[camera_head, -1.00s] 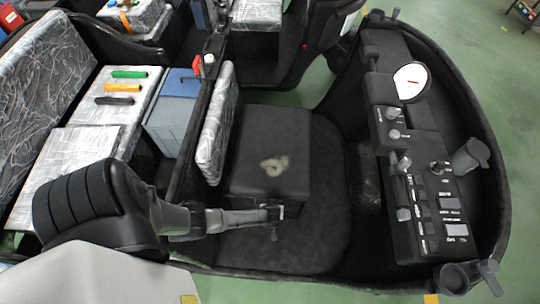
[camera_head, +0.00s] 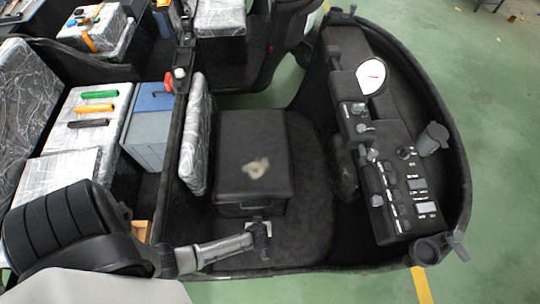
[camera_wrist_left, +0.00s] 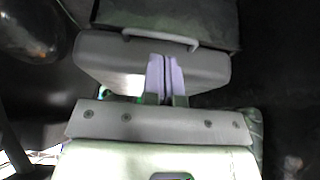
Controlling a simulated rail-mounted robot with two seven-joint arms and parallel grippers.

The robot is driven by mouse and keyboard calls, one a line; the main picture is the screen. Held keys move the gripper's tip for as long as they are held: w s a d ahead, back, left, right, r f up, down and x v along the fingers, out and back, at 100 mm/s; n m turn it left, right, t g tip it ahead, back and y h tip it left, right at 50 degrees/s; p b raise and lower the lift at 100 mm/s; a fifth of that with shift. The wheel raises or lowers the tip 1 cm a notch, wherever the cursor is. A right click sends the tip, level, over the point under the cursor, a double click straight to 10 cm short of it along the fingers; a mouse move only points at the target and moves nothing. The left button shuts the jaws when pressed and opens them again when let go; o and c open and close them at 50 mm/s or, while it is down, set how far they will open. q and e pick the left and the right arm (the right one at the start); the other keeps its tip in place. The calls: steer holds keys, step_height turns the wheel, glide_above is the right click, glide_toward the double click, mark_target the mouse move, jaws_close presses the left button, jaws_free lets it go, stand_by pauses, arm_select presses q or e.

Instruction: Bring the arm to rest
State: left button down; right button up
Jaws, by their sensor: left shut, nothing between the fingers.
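My left arm comes in from the lower left in the head view. Its gripper (camera_head: 263,238) is over the dark floor of the cart, just in front of the black box (camera_head: 252,165). In the left wrist view the two fingers (camera_wrist_left: 165,76) lie together, shut with nothing between them. A dark box-like surface (camera_wrist_left: 165,14) shows beyond them at the top. I cannot tell whether the gripper touches the box or the floor. My right gripper is not in view.
A black control console (camera_head: 395,170) with knobs and a white dial (camera_head: 370,75) stands to the right. A wrapped panel (camera_head: 196,135) stands upright left of the box. A grey-blue case (camera_head: 147,140) and wrapped seats are further left.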

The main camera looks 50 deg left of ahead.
arm_select(q)
steer(key=shift+r, duration=0.1)
steer(key=w+d+r+m+h, duration=0.2)
steer(key=r+m, duration=0.5)
steer(key=r, duration=0.3)
steer(key=w+d+r+m+h, duration=0.1)
steer(key=d+r+m, duration=0.2)
steer(key=r+m, duration=0.55)
steer(key=s+r+n+t+h, duration=0.2)
steer(key=s+r, duration=0.2)
steer(key=r, duration=0.8)
steer(key=s+f+g, duration=0.2)
steer(key=s, duration=0.5)
step_height(320, 180, up, 15)
steer(key=p, duration=1.5)
steer(key=shift+w+a+r+t+p, duration=0.2)
steer(key=shift+w+a+t+p, duration=0.1)
steer(key=shift+w+a+p, duration=0.1)
